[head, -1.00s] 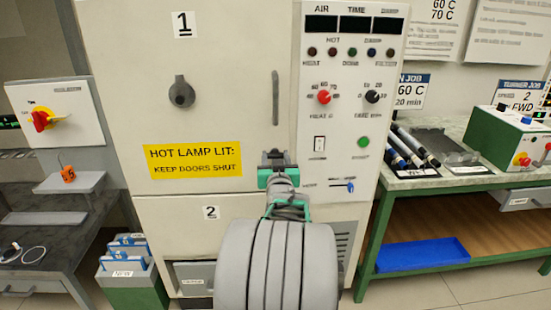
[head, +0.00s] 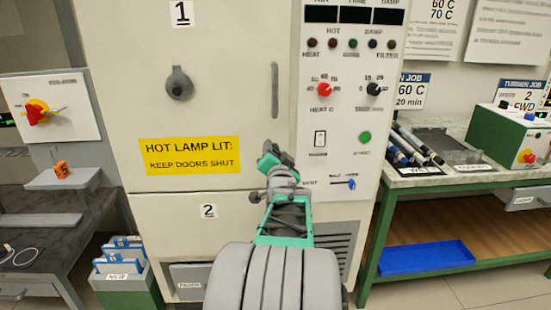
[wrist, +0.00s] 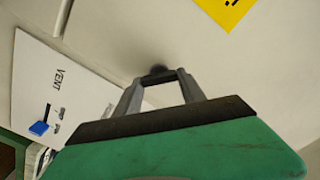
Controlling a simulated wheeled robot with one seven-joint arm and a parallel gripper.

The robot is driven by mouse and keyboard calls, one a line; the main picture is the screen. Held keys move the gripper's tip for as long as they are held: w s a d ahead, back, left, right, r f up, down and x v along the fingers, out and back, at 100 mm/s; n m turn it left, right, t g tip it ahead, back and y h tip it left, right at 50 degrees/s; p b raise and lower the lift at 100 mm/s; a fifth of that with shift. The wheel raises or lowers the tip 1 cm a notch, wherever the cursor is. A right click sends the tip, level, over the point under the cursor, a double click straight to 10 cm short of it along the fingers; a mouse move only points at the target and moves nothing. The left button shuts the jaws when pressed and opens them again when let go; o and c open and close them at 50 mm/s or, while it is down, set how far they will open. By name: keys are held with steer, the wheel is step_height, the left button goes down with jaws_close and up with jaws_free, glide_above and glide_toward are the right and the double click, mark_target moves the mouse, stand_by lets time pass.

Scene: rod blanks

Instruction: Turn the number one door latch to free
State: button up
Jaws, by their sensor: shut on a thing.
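The number one door (head: 120,90) is the large cream upper door, marked "1", and looks closed. Its latch (head: 178,84) is a round grey knob with a short tab pointing up. My gripper (head: 270,158) is below and right of the latch, well apart from it, in front of the door's lower right part. I cannot tell what that piece is. A dark smudge, perhaps shadow, lies just beyond.
A vertical handle (head: 275,90) is right of the latch. A yellow hot-lamp sign (head: 192,156) is below it. The control panel (head: 345,130) has a blue vent slider (head: 351,184). Green-legged bench (head: 450,180) stands right, and a switch box (head: 45,108) left.

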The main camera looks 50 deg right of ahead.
steer(key=shift+f+m+b, duration=0.2)
steer(key=shift+m+b, duration=1.55)
steer(key=shift+m, duration=3.15)
steer(key=o, duration=1.4)
steer(key=shift+c, duration=0.2)
steer(key=shift+s, duration=0.1)
steer(key=v, duration=0.7)
steer(key=shift+s+a+p, duration=0.2)
steer(key=shift+s+p, duration=0.05)
steer(key=shift+p, duration=0.1)
